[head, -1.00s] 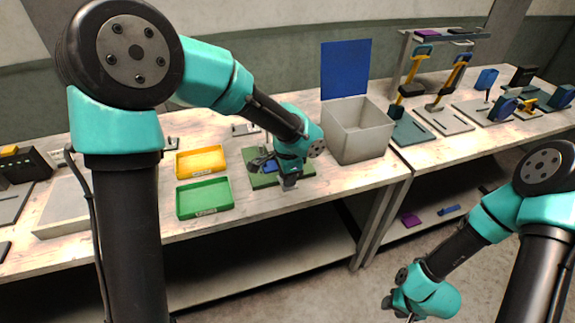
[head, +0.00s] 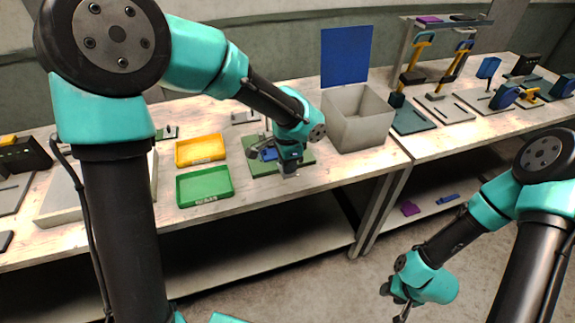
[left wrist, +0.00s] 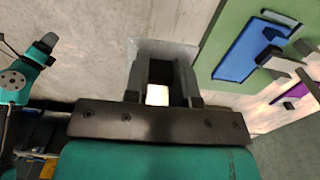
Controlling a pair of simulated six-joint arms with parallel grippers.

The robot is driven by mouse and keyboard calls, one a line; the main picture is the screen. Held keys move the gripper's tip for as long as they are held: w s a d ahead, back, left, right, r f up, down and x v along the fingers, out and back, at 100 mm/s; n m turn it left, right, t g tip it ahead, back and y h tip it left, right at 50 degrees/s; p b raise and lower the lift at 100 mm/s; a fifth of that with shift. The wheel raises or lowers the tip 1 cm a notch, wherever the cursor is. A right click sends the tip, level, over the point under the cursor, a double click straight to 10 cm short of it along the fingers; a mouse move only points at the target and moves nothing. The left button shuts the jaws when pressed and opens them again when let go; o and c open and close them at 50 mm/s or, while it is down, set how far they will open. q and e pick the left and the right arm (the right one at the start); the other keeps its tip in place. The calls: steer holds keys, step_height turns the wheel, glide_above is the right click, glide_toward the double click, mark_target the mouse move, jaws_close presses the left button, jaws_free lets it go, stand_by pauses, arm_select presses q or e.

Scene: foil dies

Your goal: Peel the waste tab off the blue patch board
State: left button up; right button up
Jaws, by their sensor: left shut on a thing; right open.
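The blue patch board (left wrist: 245,50) lies on a green base (left wrist: 212,42) at the right of the left wrist view. In the head view the green base (head: 258,168) is on the table, and my gripper partly hides the blue patch board (head: 269,154). My left gripper (head: 288,170) is low over the base's front right part. In the left wrist view its fingers (left wrist: 160,72) are shut on a thin greyish, see-through square, seemingly the waste tab (left wrist: 185,47), beside the green base. My right gripper (head: 402,298) is open, low in front of the tables.
A grey bin (head: 357,130) with a blue panel behind it stands right of the base. A yellow tray (head: 200,150) and a green tray (head: 205,186) are to the left.

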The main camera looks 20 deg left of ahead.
arm_select(q)
steer(key=shift+r, duration=2.8)
steer(key=w+d+f+n, duration=0.2)
steer(key=f, duration=0.1)
steer(key=w+d+f+n, duration=0.5)
steer(key=d+f, duration=0.1)
steer(key=f, duration=0.1)
steer(key=shift+w+f+n, duration=0.1)
steer(key=shift+w+n, duration=0.25)
steer(key=shift+n, duration=0.05)
